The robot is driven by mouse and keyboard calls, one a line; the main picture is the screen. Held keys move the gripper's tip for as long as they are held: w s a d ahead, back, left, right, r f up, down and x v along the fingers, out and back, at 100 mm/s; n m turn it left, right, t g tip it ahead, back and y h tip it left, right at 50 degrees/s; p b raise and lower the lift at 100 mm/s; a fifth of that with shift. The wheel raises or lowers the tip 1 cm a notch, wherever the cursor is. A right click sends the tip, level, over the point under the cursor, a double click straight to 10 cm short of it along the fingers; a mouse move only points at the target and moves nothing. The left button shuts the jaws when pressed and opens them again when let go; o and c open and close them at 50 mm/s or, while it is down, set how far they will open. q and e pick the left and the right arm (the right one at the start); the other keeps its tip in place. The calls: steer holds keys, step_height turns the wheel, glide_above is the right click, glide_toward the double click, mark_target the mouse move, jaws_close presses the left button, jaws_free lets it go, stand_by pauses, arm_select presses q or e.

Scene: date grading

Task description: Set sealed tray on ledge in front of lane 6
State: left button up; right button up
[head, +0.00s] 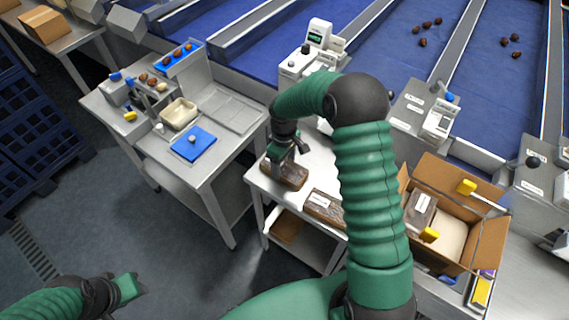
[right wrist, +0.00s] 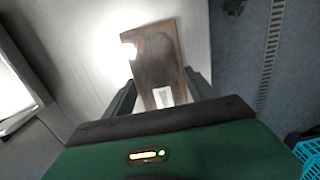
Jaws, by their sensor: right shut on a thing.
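My right gripper (head: 282,158) reaches down at the left end of the white table (head: 318,163). It is shut on a brown sealed tray (head: 290,177). In the right wrist view the tray (right wrist: 157,60) sits between the two fingers (right wrist: 162,92), with a white label near them and a bright glare on its top. A second brown tray (head: 324,207) with a white label lies to the right, partly behind my arm. My left gripper (head: 125,288) is low at the left, over the floor; its fingers cannot be made out. I cannot read any lane number.
Blue lanes (head: 395,50) run along the back, with labelled grey units (head: 408,108) at their near ends. An open cardboard box (head: 463,222) at the right holds a labelled brown pack. A white printer-like machine (head: 318,35) stands behind the table. A steel bench (head: 228,118) is left.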

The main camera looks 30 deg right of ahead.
steer(key=shift+s, duration=0.2)
steer(key=o, duration=1.5)
steer(key=shift+w+a+f, duration=0.1)
steer(key=shift+a, duration=0.1)
steer(key=shift+d, duration=0.1)
